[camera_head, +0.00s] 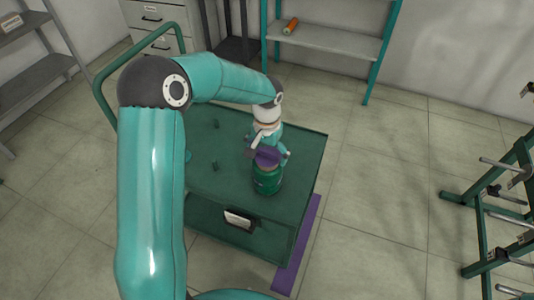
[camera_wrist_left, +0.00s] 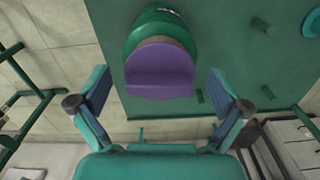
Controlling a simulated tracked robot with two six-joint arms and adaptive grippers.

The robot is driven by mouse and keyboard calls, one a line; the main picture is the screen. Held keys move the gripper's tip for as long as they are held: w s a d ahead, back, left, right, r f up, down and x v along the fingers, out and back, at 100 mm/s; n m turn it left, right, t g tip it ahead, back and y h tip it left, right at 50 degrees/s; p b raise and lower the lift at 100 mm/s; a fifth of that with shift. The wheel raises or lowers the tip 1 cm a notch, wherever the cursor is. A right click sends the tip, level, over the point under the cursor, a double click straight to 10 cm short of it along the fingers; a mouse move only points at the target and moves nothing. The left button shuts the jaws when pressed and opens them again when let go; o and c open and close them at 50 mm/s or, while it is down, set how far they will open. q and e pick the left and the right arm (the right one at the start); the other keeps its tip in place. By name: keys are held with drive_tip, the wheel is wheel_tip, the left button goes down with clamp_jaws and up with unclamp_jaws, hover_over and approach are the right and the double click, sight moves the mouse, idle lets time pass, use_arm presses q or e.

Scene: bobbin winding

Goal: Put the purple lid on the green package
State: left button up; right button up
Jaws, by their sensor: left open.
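The green package (camera_head: 267,181) is a round green jar standing near the right edge of the green cart top. It also shows in the left wrist view (camera_wrist_left: 153,22). The purple lid (camera_head: 267,156) is at the top of the package, with a tan band visible between them. In the left wrist view the lid (camera_wrist_left: 160,72) covers most of that band; I cannot tell whether it is fully seated. My left gripper (camera_head: 271,151) is open beside the lid. In the left wrist view its fingers (camera_wrist_left: 160,78) are spread on both sides of the lid, with gaps. My right gripper is not in view.
The green cart (camera_head: 225,175) has several small pegs on its top and a push handle at the left. A shelf (camera_head: 325,38) with an orange roll (camera_head: 291,26) stands behind. A green rack (camera_head: 490,215) stands at the right. The floor between is clear.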

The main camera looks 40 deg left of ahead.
use_arm(q)
wheel_tip(320, 180, up, 12)
drive_tip(key=s+d+f+h+p, duration=0.2)
drive_tip(key=s+d+f, duration=0.7)
drive_tip(key=f, duration=0.4)
drive_tip(key=s+d+f+h+p, duration=0.2)
drive_tip(key=s+d+f, duration=0.8)
drive_tip(key=f, duration=0.3)
drive_tip(key=shift+s+f+n+t+p, duration=0.2)
drive_tip(key=shift+f+n+t+p, duration=0.1)
drive_tip(key=shift+f+p, duration=0.1)
